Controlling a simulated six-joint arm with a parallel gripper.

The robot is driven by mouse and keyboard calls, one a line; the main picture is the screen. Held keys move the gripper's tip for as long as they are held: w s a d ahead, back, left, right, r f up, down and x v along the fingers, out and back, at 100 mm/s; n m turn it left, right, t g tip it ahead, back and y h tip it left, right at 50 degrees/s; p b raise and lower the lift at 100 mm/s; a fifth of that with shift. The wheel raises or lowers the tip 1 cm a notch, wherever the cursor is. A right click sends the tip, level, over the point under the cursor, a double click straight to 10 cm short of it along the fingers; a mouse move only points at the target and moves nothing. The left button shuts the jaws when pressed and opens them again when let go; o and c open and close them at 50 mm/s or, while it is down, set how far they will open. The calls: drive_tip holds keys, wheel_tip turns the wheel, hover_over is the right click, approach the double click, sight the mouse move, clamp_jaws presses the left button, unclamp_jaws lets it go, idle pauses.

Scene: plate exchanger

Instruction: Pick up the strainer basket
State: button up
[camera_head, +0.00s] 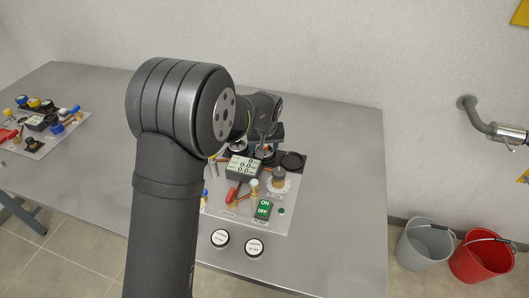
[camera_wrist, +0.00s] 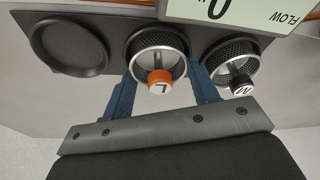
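A strainer basket with an orange knob marked L (camera_wrist: 159,80) sits in the middle round seat of a dark holder. A second strainer basket with a black knob marked M (camera_wrist: 240,85) sits to its right in the wrist view. Both baskets have dark mesh and pale rims. My gripper (camera_wrist: 161,72) is open, its two blue fingers on either side of the L basket with clear gaps to the orange knob. I cannot tell whether the fingertips touch the rim. In the head view my gripper (camera_head: 265,132) is over the holder, partly hidden by my arm.
An empty round seat (camera_wrist: 68,48) is at the holder's left in the wrist view. A flow display (camera_head: 243,167), red-handled valve (camera_head: 231,195) and green switch (camera_head: 264,209) stand close by. Another panel (camera_head: 45,141) lies at the far left. The table's right side (camera_head: 345,180) is clear.

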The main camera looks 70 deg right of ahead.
sight(265, 145)
drive_tip(key=shift+c, duration=0.9)
drive_tip(key=shift+r, duration=0.1)
wheel_tip(265, 145, up, 4)
drive_tip(key=shift+f, duration=0.1)
drive_tip(key=s+a+r, duration=0.6)
drive_tip(key=s+r, duration=0.1)
drive_tip(key=s, duration=0.3)
drive_tip(key=w+a+r, duration=0.2)
drive_tip(key=w+r, duration=0.2)
drive_tip(key=w, duration=0.6)
drive_tip(key=w+a+r, duration=0.3)
drive_tip(key=w, duration=0.7)
drive_tip(key=w+d+f, duration=0.1)
drive_tip(key=w+f, duration=0.9)
drive_tip(key=w, duration=0.1)
drive_tip(key=shift+w+d+f, duration=0.2)
drive_tip(key=shift+w+d, duration=0.05)
drive_tip(key=shift+f, duration=0.1)
